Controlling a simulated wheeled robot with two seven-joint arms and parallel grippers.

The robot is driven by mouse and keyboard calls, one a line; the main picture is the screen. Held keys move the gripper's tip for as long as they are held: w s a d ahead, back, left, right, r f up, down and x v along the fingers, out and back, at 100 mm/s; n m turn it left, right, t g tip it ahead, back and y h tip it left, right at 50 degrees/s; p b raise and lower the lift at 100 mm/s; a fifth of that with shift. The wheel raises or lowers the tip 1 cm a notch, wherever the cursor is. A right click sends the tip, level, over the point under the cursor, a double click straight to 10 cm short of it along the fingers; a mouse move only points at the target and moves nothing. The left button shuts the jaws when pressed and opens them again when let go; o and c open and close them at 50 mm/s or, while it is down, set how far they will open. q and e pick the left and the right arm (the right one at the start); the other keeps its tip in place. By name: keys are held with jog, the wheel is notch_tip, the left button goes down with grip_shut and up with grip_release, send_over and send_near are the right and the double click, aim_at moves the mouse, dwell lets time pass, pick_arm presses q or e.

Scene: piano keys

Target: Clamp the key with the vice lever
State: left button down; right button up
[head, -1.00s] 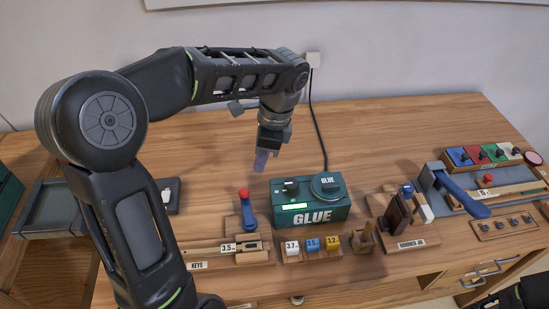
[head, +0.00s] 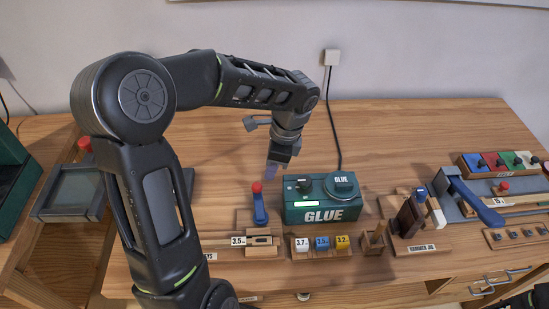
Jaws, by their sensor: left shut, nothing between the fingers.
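The vice lever (head: 260,208) is blue with a red knob on top and stands upright on a wooden base left of the green glue box. In front of it, a wooden key (head: 260,240) lies in the vice beside a 3.5 label. Whether it is clamped cannot be told. My left gripper (head: 271,172) is shut and empty, pointing down just behind and above the red knob. Whether it touches the knob is unclear. My right gripper is not in view; only a dark part of my right arm shows at the bottom right corner.
The green glue box (head: 313,202) stands close to the lever's right, its cable running to the wall. Numbered blocks (head: 322,243) sit in front of it. A wooden jig (head: 411,222) and another blue lever (head: 467,193) are farther right. The table behind is clear.

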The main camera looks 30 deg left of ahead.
aim_at(260, 202)
pick_arm(q)
jog(key=shift+x, duration=1.9)
jog(key=shift+s+a+n, duration=0.2)
jog(key=shift+a+n, duration=0.35)
jog(key=shift+n, duration=0.35)
